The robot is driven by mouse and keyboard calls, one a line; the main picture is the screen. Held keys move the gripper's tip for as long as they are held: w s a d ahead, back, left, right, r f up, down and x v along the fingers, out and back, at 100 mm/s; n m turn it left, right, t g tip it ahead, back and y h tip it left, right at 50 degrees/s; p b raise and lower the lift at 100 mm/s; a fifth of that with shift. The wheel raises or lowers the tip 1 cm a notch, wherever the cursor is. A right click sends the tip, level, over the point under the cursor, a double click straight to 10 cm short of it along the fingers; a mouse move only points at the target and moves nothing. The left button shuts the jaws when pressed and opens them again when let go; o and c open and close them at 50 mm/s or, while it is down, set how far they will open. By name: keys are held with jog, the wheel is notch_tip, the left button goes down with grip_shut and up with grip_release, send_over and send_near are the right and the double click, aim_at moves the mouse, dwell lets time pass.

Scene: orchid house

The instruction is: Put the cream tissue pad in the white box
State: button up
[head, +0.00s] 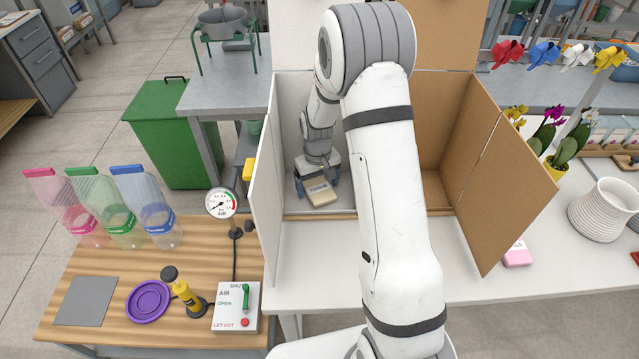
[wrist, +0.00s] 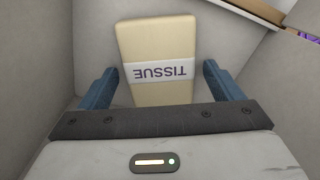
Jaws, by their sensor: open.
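The cream tissue pad (head: 322,196) has a white band reading TISSUE. It is inside the white box (head: 268,150), the left one of two open boxes, and appears to lie on its floor. In the wrist view the pad (wrist: 157,50) lies between the blue fingers, with a gap on each side and pale walls around it. My gripper (head: 317,184) reaches down into the white box, open, with its fingers astride the pad. My arm covers part of the boxes in the head view.
A brown cardboard box (head: 500,190) stands open to the right. A pink pad (head: 517,255) lies beside its flap on the white table. A white ribbed pot (head: 602,210) stands further right. A wooden bench (head: 75,320) with a gauge (head: 221,204) is at left.

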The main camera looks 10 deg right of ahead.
aim_at(318, 187)
notch_tip(318, 187, up, 12)
jog(key=b, duration=0.1)
jog(key=s+r+m+t, duration=0.1)
jog(key=s+r+t, duration=0.1)
jog(key=s+r, duration=0.9)
jog(key=s+m+t, duration=0.1)
jog(key=s, duration=1.4)
jog(key=shift+s+d+r, duration=0.3)
jog(key=shift+d+r, duration=0.1)
jog(key=shift+d, duration=0.05)
